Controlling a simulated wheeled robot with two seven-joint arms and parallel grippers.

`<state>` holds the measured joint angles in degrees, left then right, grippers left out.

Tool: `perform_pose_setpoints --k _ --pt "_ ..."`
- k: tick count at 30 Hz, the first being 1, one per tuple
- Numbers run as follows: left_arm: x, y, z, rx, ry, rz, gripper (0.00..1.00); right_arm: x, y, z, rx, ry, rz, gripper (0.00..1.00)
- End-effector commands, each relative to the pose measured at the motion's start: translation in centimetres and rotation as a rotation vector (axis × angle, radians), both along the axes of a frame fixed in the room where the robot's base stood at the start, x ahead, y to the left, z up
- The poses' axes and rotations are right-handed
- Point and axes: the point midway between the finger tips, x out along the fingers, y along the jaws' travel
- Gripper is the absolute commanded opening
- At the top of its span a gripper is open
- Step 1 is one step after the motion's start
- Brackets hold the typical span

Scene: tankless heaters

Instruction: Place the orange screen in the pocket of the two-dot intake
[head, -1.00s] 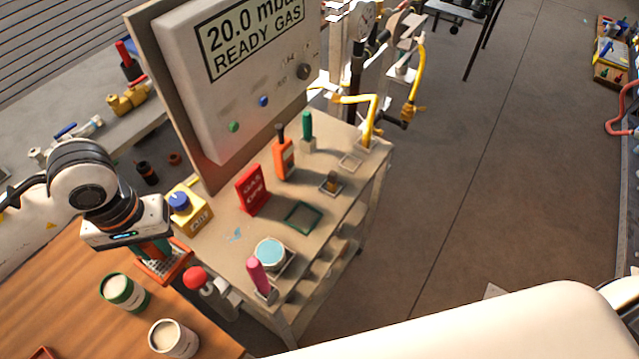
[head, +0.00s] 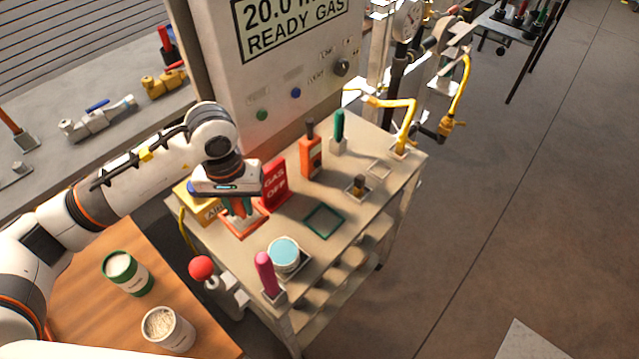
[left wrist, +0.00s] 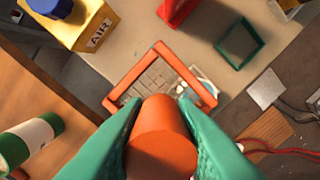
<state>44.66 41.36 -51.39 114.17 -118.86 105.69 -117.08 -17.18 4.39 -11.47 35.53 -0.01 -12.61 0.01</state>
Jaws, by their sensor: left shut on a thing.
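The orange screen is a square orange frame with a thick orange handle; it shows in the head view (head: 246,231) and the left wrist view (left wrist: 127,80). My left gripper (head: 240,210), with green fingers (left wrist: 160,125), is shut on the handle. It holds the screen over the left part of the cart top (head: 300,250), beside the yellow AIR box. I cannot tell the gap between screen and cart. No two-dot marking is readable, so I cannot pick out the two-dot intake. My right gripper is not in view.
A red GAS OFF sign (head: 274,184), an orange handheld device (head: 311,155), a green square frame (head: 309,224), a teal-topped round jar (head: 284,252) and a pink-handled tool (head: 265,272) stand on the cart. A red knob (head: 201,267) is at its near left. Two tubs stand on the wooden table (head: 85,310).

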Motion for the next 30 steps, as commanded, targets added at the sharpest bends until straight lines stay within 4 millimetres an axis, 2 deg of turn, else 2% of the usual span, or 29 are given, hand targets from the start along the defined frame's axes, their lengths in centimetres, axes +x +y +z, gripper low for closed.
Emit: perform_pose_setpoints --k 1,3,6,11,18,30 --pt "0.9 -0.1 -1.2 -0.001 0.008 0.021 0.01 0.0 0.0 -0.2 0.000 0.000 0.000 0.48" --pt "1.8 0.1 -2.3 0.003 0.012 0.039 0.01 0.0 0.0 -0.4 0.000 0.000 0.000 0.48" --pt "2.4 0.2 -3.1 0.007 0.013 0.055 0.01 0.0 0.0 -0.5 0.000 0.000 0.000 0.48" --pt "2.4 0.3 -4.6 0.008 0.018 0.057 0.01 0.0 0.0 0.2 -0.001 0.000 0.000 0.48" --pt "2.4 0.2 -8.7 0.008 0.016 0.057 0.01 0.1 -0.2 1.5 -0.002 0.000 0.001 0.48" --pt "2.4 0.3 -13.0 0.008 0.013 0.055 0.01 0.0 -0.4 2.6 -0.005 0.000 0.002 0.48"
